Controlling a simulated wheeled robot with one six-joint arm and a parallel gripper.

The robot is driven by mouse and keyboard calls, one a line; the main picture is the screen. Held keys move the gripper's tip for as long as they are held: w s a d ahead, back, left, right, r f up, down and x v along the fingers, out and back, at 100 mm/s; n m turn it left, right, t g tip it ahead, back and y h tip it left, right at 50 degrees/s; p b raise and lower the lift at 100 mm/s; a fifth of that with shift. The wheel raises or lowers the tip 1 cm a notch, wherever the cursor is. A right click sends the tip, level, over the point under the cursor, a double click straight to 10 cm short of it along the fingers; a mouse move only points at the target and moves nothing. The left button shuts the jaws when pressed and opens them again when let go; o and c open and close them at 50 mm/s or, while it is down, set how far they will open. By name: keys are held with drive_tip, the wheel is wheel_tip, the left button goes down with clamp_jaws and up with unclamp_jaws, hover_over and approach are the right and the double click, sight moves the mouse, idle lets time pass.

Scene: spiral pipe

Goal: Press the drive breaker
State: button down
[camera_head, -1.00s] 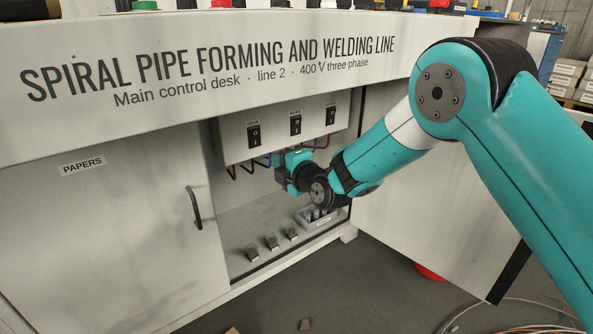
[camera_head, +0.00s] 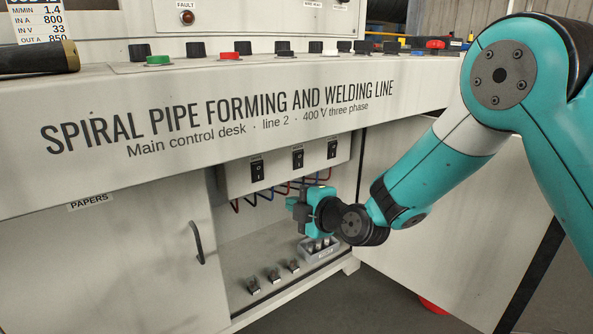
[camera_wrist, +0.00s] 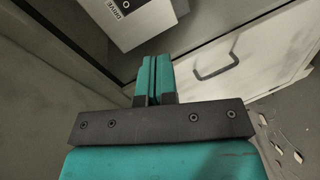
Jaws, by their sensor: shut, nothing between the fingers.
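Three black rocker breakers sit on a grey box inside the open desk cabinet in the head view: left (camera_head: 257,171), middle (camera_head: 297,159) and right (camera_head: 332,149). Their labels are too small to read there. In the wrist view, a label reading DRIVE (camera_wrist: 116,10) shows at the top edge, beside a breaker (camera_wrist: 126,4) that is mostly cut off. My gripper (camera_head: 296,204) is below the breaker box, in front of the cabinet opening, apart from the breakers. In the wrist view its teal fingers (camera_wrist: 153,76) are together and empty.
Coloured wires (camera_head: 265,196) hang under the box. The left door has a black handle (camera_head: 197,242). The right door (camera_head: 450,215) stands open behind my arm.

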drive_tip(key=s+d+r+m+g+h+p, duration=0.1)
drive_tip(key=s+d+r+m+g, duration=0.15)
drive_tip(key=s+r, duration=0.3)
drive_tip(key=s+d+r+m+g+h+p, duration=0.1)
drive_tip(key=s+d+r+m+g+p, duration=0.2)
drive_tip(key=s, duration=0.4)
drive_tip(key=s+d+r+m+g+h+p, duration=0.1)
drive_tip(key=s+d+r+m+g, duration=0.2)
drive_tip(key=s, duration=0.4)
drive_tip(key=s+d+r+m+g+h, duration=0.1)
drive_tip(key=s+d+m+h, duration=0.1)
drive_tip(key=s+d+m, duration=0.35)
drive_tip(key=s+d+r+m+g+h+p, duration=0.1)
drive_tip(key=s+r+m+g, duration=0.1)
drive_tip(key=s, duration=0.7)
wheel_tip(320, 180, up, 38)
drive_tip(key=p, duration=3.7)
drive_tip(key=shift+d+f+p, duration=0.2)
drive_tip(key=shift+f+p, duration=0.05)
drive_tip(key=shift+p, duration=0.05)
